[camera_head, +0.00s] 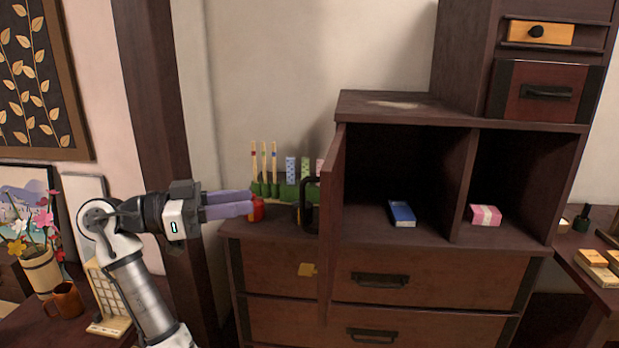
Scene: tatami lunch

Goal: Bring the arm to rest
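My arm reaches in from the lower left. My gripper (251,202) points right, level, in front of the wall and the left end of the chest top. Its two purple-grey fingers lie close together in this view, and the gap between them is hard to judge. A small red object (257,211) shows just beyond the fingertips; I cannot tell whether they touch it. No object clearly sits between the fingers.
An open cabinet door (332,230) with a black handle (309,203) stands right of my gripper. The cabinet holds a blue box (402,213) and a pink box (486,215). A green rack (285,188) stands behind. A mug (67,300) and flower vase (42,270) stand left.

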